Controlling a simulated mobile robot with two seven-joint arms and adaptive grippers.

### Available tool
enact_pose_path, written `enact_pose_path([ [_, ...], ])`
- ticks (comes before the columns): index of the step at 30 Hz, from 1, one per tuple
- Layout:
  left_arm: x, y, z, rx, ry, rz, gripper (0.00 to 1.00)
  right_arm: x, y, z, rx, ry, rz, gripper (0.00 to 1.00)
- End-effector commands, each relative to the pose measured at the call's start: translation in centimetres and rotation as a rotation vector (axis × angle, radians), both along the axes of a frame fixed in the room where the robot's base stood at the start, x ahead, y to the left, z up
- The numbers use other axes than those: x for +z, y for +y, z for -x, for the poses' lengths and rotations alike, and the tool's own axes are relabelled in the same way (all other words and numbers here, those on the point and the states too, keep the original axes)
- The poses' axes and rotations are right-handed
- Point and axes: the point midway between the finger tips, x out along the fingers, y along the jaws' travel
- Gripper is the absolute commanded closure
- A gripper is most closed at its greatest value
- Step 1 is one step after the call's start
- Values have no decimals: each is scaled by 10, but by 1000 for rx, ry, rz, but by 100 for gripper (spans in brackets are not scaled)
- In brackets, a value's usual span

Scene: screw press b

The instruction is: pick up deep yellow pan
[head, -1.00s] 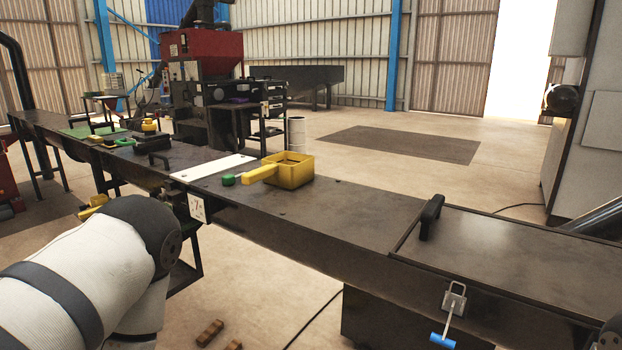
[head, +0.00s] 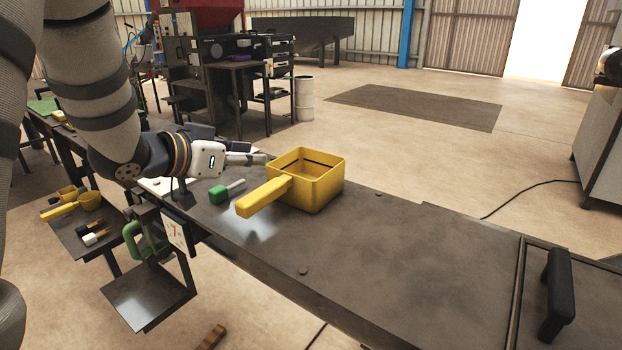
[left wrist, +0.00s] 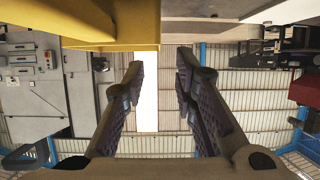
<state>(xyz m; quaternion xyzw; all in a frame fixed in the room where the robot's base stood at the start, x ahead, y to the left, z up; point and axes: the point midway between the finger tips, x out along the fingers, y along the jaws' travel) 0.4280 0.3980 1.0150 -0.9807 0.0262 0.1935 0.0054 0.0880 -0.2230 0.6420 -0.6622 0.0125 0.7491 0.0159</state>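The deep yellow pan (head: 325,193) is a square, high-walled pan standing upright on the dark bench. Its thick handle (head: 262,198) points toward the lower left. My left gripper (head: 262,159) is just left of the pan's back left side, about level with its rim and empty. In the left wrist view my left gripper (left wrist: 161,72) has its two fingers spread apart with nothing between them. A large yellow surface of the pan (left wrist: 80,28) fills the upper left there, outside the fingers. My right gripper is not in view.
A green-handled tool (head: 219,194) lies beside the pan's handle. Smaller yellow pans (head: 90,201) sit on a lower shelf at the left. A black bench handle (head: 557,295) stands at the right. The bench (head: 400,260) right of the pan is clear.

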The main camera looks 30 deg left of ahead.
Motion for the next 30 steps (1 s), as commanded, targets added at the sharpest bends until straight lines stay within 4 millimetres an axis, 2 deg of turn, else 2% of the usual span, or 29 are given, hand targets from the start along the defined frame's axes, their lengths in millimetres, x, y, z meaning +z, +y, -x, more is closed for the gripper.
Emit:
enact_pose_path([
  [3, -11, -1, -22, -1, 5, 0, 74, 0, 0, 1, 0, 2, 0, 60],
  [8, -20, -2, -42, -1, 5, -1, 74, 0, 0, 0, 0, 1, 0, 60],
  [12, -31, -4, -70, -1, 4, -1, 74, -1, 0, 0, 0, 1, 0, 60],
  [15, -36, -5, -83, -1, 4, -2, 74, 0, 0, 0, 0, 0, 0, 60],
  [23, -37, -5, -88, 0, 2, 1, 74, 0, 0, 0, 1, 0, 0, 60],
  [26, -37, -5, -88, 0, 2, 1, 97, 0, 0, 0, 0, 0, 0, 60],
  [27, -37, -5, -88, 0, 2, 1, 100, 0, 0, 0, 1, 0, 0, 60],
  [30, -37, -5, -88, 0, 2, 0, 100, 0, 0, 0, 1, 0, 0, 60],
])
